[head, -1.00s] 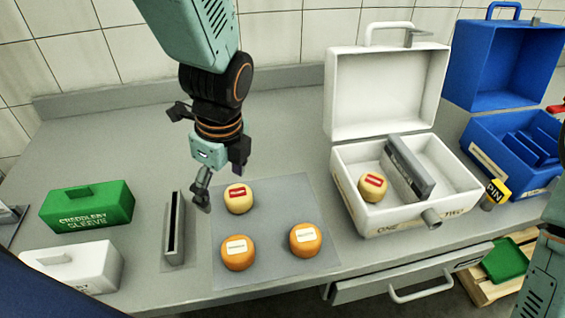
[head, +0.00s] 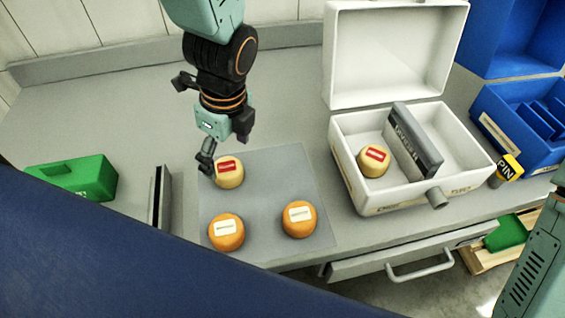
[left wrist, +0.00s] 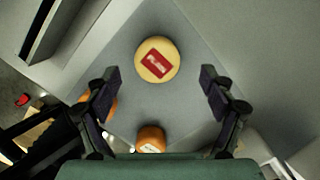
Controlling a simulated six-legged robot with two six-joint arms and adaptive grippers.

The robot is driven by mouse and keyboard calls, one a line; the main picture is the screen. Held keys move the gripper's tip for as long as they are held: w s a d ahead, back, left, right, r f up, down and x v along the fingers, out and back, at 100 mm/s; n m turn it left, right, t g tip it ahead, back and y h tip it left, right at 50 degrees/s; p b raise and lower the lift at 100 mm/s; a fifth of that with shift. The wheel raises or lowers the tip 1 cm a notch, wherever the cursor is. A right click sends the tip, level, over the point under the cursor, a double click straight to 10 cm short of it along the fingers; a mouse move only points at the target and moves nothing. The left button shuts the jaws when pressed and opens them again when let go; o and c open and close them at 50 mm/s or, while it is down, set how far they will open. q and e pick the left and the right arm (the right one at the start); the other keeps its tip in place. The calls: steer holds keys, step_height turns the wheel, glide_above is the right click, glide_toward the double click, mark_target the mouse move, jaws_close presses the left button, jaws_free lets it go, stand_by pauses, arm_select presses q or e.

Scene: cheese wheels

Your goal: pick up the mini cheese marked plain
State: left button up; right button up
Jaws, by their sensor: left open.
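A pale yellow mini cheese with a red label (head: 229,172) stands on the grey mat (head: 270,185). Two orange mini cheeses with white labels, one at left (head: 226,232) and one at right (head: 299,219), stand nearer the front. Another pale, red-labelled cheese (head: 374,160) is in the white case. The label words are too small to read, so I cannot tell which is plain. My left gripper (head: 224,150) is open and empty above the pale mat cheese. In the left wrist view that cheese (left wrist: 157,60) appears between and slightly beyond the fingertips. My right gripper is out of view.
The open white case (head: 350,195) with a grey divider (head: 415,140) stands right of the mat. A blue case (head: 530,150) is beyond it. A slotted grey holder (head: 160,198) and a green block (head: 75,178) are left. Bare counter lies behind the mat.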

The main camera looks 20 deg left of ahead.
mark_target(227, 168)
arm_select(q)
steer(key=f, duration=0.1)
steer(key=f+b, duration=0.1)
steer(key=f, duration=0.2)
steer(key=shift+s+a, duration=0.15)
steer(key=shift+s, duration=0.2)
steer(key=shift+a, duration=0.15)
steer(key=shift+w, duration=0.1)
steer(key=shift+c, duration=0.3)
steer(key=shift+w+d, duration=0.15)
steer(key=shift+d, duration=0.05)
steer(key=c, duration=0.3)
steer(key=shift+s+a+r, duration=0.1)
steer(key=shift+s+a, duration=0.05)
steer(key=shift+s, duration=0.1)
steer(key=c, duration=0.4)
steer(key=shift+w, duration=0.15)
steer(key=c, duration=0.6)
steer(key=shift+o, duration=0.2)
